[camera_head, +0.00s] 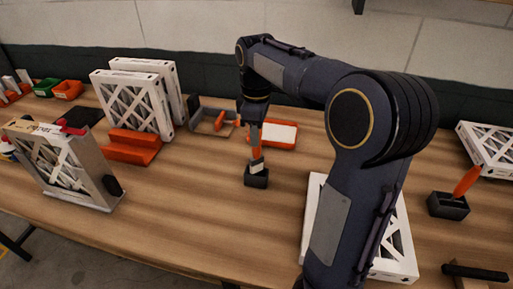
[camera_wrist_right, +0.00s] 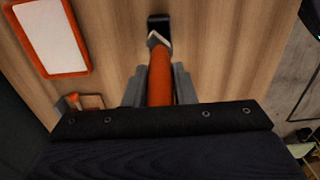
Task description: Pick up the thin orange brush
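The orange brush (camera_head: 257,152) stands near the middle of the table, with an orange handle, a pale metal collar and a black block-like end (camera_head: 256,178). My right gripper (camera_head: 254,122) points down over it from above. In the right wrist view the handle (camera_wrist_right: 160,82) runs between the two grey fingers (camera_wrist_right: 159,88), which appear to press on both sides of it. The dark end lies at the top of that view. Whether the brush is clear of the table cannot be told. A second orange handle (camera_head: 467,180) stands in a dark holder (camera_head: 448,206) at the right. My left gripper is not in view.
An orange tray with a white pad (camera_head: 280,134) lies just behind the brush. White-framed filters (camera_head: 134,103) stand at the left, beside an orange block (camera_head: 131,147). Another filter (camera_head: 397,256) lies under my arm. Bare wood lies in front of the brush.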

